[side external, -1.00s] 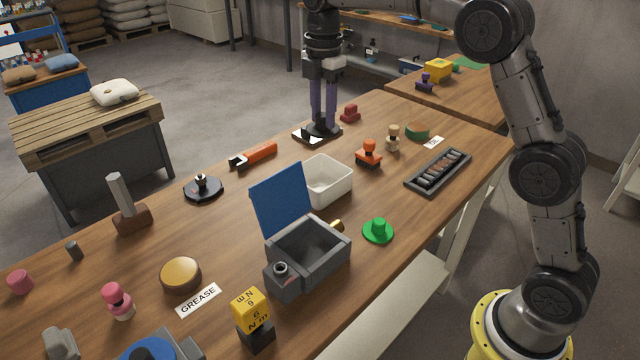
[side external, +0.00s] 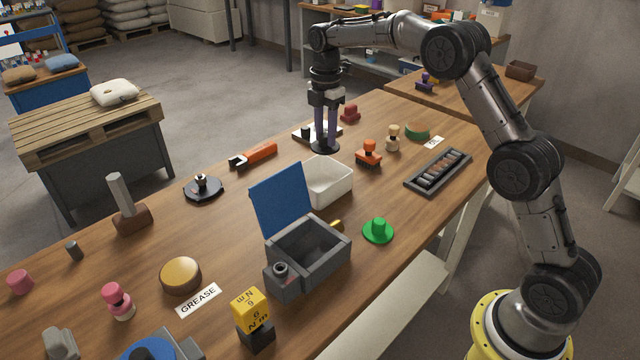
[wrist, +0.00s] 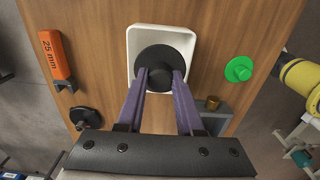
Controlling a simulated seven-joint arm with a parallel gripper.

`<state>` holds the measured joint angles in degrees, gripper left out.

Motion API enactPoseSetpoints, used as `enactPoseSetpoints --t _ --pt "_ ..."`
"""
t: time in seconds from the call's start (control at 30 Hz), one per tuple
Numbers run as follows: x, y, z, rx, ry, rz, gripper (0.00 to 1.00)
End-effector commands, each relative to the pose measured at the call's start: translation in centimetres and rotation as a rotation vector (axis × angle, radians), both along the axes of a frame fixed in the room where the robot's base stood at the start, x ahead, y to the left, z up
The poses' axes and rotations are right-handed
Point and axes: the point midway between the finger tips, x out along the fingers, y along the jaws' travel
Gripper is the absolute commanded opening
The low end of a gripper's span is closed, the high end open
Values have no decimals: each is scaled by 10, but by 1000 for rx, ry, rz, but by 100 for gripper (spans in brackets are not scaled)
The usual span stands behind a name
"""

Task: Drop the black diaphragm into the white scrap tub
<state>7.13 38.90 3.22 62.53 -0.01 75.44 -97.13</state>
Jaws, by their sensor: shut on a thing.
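My gripper (side external: 325,138) is shut on the black diaphragm (side external: 325,147), a round black disc with a raised middle, and holds it low beneath the purple fingers. In the wrist view the fingertips (wrist: 160,76) close on the middle of the diaphragm (wrist: 158,57). The white scrap tub (side external: 335,189) is an open rectangular box on the bench. In the side view the diaphragm shows just beyond the tub's far rim. In the wrist view it overlaps the tub (wrist: 134,40) and hides part of its inside. The visible tub interior looks empty.
The grey box with a raised blue lid (side external: 281,200) stands close in front of the tub. An orange tool (side external: 253,155) lies left, an orange-handled stamp (side external: 369,153) right. A white plate (side external: 303,133) with a dark piece lies behind. A green knob (side external: 378,231) sits front right.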

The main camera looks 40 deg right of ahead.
Motion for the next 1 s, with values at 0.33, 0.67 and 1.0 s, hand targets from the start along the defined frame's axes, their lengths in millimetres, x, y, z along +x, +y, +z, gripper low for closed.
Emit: enactPoseSetpoints --t 0.33,0.67,1.0 --pt "0 0 -31 0 2 0 0" --pt "0 0 -60 0 -1 0 0" --pt "0 0 -64 0 -2 0 0"
